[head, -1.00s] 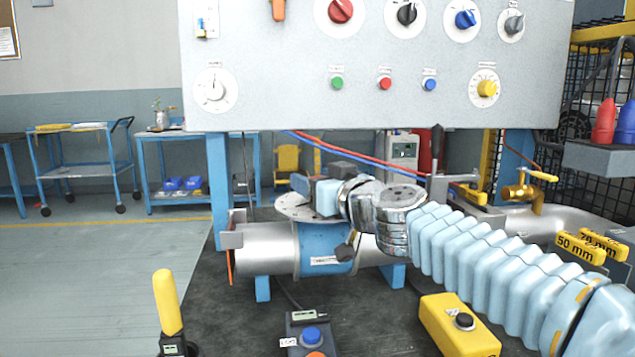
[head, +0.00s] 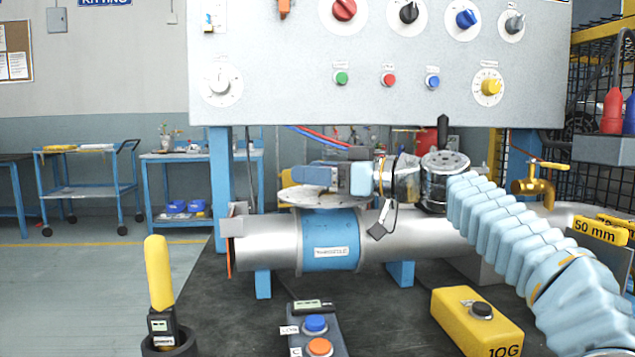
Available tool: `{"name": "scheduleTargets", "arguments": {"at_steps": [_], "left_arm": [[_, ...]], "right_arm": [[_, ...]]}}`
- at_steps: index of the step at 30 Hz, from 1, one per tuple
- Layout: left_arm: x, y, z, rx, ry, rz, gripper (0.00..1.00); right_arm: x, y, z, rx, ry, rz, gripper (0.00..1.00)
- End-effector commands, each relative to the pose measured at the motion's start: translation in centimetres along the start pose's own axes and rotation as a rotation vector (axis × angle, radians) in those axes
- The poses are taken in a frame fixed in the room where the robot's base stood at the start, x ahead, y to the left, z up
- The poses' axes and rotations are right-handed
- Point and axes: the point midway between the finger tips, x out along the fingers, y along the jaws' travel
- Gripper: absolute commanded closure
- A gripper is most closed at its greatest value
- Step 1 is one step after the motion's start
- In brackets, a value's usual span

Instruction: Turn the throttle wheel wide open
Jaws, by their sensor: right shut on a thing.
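The throttle wheel (head: 289,197) is a flat grey disc lying level on top of a blue collar (head: 330,232) with a white label, around a silver pipe (head: 265,240). My right gripper (head: 303,177) reaches in from the right and lies almost level just over the wheel. Its fingers point left and are shut on the wheel. The exact place of contact is hidden behind the fingers, and the gripper covers the wheel's upper right part. My left gripper is not in view.
A panel (head: 290,95) with knobs and buttons hangs above the pipe. On the dark bench stand a yellow-handled lever (head: 159,275), a button box (head: 330,335) and a yellow block (head: 465,325). A brass tap (head: 540,185) is at the right.

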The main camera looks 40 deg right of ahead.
Motion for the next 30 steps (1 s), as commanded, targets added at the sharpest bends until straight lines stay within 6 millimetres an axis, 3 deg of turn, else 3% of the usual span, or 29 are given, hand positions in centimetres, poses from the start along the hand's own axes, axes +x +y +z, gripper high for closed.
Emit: {"name": "scheduleTargets", "arguments": {"at_steps": [17, 18, 21, 22, 30], "left_arm": [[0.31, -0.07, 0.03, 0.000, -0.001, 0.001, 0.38], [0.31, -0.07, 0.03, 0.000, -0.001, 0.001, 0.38], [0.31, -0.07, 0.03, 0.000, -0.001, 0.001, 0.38], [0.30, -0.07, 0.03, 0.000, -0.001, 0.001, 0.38], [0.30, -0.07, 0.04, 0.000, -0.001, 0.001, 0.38]], "right_arm": [[0.11, -0.10, 0.11, 0.003, -0.003, -0.033, 0.72], [0.10, -0.10, 0.11, 0.003, -0.003, -0.033, 0.35], [0.09, -0.09, 0.09, 0.003, -0.002, -0.032, 0.20], [0.08, -0.08, 0.08, 0.002, -0.002, -0.032, 0.16], [-0.03, -0.06, 0.02, 0.001, -0.001, -0.030, 0.16]]}}
